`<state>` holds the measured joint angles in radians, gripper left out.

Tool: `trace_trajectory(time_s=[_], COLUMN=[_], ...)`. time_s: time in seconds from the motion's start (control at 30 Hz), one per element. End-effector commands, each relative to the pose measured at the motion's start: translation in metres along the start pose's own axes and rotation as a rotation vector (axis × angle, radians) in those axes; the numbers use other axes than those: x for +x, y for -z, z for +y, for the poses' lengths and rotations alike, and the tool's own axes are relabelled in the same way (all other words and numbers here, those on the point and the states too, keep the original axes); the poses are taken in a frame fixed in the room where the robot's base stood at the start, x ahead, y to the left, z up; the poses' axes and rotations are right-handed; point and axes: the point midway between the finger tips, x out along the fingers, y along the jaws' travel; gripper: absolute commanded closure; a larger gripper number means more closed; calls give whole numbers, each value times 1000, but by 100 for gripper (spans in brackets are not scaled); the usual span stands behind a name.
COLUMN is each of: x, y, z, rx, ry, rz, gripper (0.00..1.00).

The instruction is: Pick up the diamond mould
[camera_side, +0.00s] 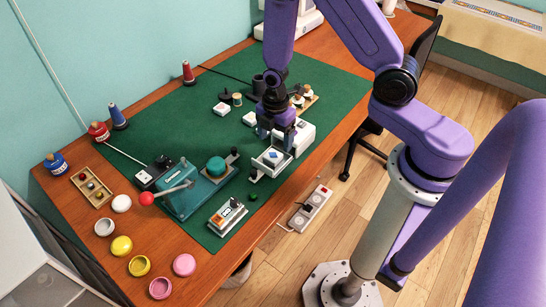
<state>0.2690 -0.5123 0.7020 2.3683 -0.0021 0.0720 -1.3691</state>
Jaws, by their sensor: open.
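The diamond mould looks to be the small white block with a blue diamond on top (272,156), at the centre of the side view. It sits in or on a pale, shallow holder (262,167) near the mat's front edge. My gripper (276,140) points down just above and behind the block in the picture, with its jaws open. I see nothing held between the jaws. The exact gap between the fingertips and the block cannot be told from this view.
A white box (305,134) stands close to the right of my gripper. White blocks (221,109) lie farther back on the green mat (185,115). A green lever press (185,195) and a small device (227,216) stand to the left. Colourful jars (121,246) line the table's left end.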

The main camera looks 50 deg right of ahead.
Motion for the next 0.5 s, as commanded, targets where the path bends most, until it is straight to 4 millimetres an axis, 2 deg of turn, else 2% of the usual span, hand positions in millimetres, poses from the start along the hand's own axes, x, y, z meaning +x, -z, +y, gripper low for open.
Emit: trace_trajectory(time_s=[0.33, 0.5], x=[17, 36], y=[1, 3], z=[1, 3], rx=[0, 1], ry=[0, 3], rz=[0, 0], gripper=[21, 21])
